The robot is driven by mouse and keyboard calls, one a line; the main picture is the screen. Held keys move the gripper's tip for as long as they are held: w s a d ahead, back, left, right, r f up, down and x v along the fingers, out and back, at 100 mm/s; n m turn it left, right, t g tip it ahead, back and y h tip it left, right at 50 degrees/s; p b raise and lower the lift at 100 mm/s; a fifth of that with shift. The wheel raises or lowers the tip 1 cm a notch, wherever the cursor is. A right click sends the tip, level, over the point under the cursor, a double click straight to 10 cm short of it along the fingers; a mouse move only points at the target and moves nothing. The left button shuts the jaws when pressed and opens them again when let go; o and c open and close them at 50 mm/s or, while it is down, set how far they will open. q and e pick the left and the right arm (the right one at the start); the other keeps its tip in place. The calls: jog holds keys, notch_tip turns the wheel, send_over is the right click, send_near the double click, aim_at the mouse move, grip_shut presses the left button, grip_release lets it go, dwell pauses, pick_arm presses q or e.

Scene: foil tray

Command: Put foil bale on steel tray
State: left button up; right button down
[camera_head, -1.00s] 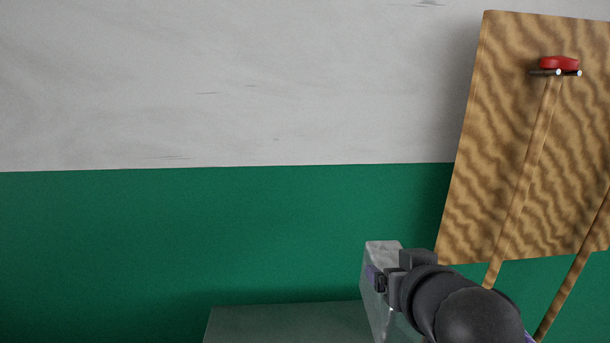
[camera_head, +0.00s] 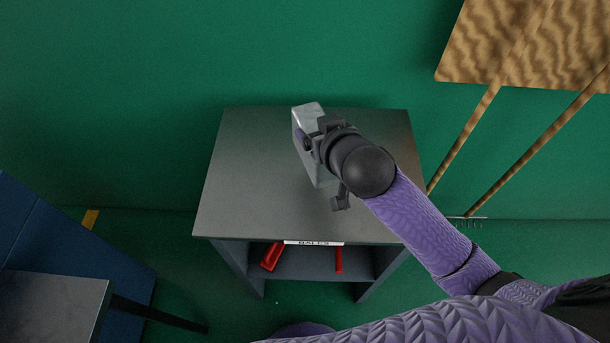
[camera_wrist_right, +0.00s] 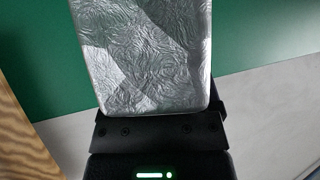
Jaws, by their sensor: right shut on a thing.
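The foil bale (camera_head: 305,116) is a silvery, crinkled block, partly hidden behind my right gripper and wrist in the head view. My right gripper (camera_head: 316,141) is shut on it. The bale also fills the upper middle of the right wrist view (camera_wrist_right: 150,55), in the jaws. In the head view, bale and gripper appear over the grey metal top (camera_head: 245,180) of a stand; I cannot tell the gap beneath them. No separate tray with a rim shows, and I cannot tell whether this top is the steel tray. My left gripper is not in view.
The stand's front carries a white label (camera_head: 314,243), and red objects (camera_head: 271,257) lie on its shelf. Another grey top (camera_head: 50,310) with a blue panel (camera_head: 75,240) is at lower left. A wooden board (camera_head: 530,50) with poles is at right. Green wall is behind.

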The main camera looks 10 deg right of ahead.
notch_tip(320, 180, down, 8)
jog(key=b, duration=0.3)
jog(key=shift+f, duration=0.1)
jog(key=shift+w+r, duration=0.1)
jog(key=shift+r, duration=0.1)
grip_release()
jog(key=shift+f, duration=0.15)
